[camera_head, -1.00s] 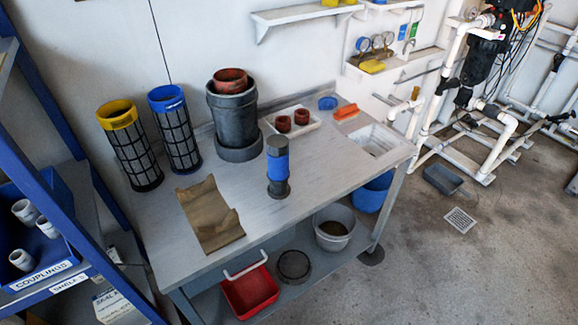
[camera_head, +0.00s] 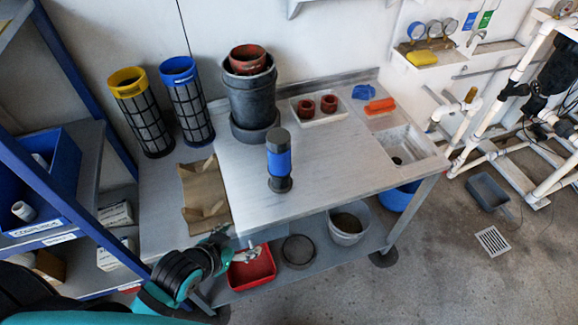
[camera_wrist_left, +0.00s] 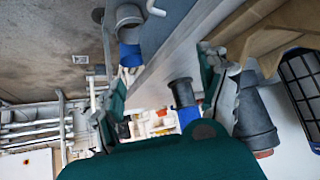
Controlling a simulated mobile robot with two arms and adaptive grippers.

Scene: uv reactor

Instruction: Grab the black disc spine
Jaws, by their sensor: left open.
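The black disc spine (camera_head: 279,162) is a dark grey upright cylinder with a blue band around its middle and a wider dark base. It stands alone near the middle of the metal table (camera_head: 335,160). In the left wrist view it (camera_wrist_left: 184,98) shows beyond the fingers, with its dark base toward the camera's upper side. My left gripper (camera_head: 246,254) is open and empty, in front of the table's front edge and over the red bin, well apart from the spine. Its fingers (camera_wrist_left: 155,100) are spread in the left wrist view. My right gripper is not in view.
A brown crumpled sheet (camera_head: 198,192) lies left of the spine. Yellow-topped (camera_head: 146,125) and blue-topped (camera_head: 190,110) mesh cylinders and a large dark pot (camera_head: 250,100) stand behind. A red bin (camera_head: 252,268) and grey pail (camera_head: 348,228) are below.

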